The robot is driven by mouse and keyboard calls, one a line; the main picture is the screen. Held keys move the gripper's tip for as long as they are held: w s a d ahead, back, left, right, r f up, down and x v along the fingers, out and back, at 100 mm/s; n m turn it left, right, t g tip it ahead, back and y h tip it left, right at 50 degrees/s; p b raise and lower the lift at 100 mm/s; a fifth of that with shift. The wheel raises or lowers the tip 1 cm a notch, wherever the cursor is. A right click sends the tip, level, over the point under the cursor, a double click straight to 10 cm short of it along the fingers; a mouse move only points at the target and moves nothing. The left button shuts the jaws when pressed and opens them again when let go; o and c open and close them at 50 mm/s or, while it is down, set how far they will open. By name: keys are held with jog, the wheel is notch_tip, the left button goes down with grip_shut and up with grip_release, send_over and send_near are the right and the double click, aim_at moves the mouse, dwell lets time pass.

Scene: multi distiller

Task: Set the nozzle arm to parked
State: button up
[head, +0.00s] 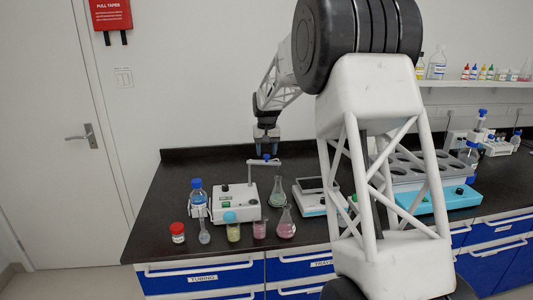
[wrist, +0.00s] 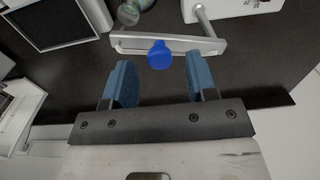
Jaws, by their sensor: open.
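The dispenser (head: 236,203) is a white box on the black bench in the head view; its corner shows at the top of the wrist view (wrist: 236,7). A grey post rises from it and carries the flat nozzle arm (head: 274,162), which extends to the right in the head view. The nozzle arm (wrist: 190,44) lies across the upper part of the wrist view with a round blue knob (wrist: 160,55) on it. My gripper (wrist: 160,75) is open and empty, its blue fingers either side of the knob's line and just short of it. In the head view my gripper (head: 266,150) is just above the knob.
Flasks (head: 286,224), bottles and beakers stand in front of and beside the dispenser. A balance (head: 312,203) stands to its right; its dark plate shows in the wrist view (wrist: 52,20). The bench behind the dispenser is largely clear up to its raised back edge.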

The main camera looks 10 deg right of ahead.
jog(key=shift+f, duration=0.55)
jog(key=shift+c, duration=0.3)
grip_shut()
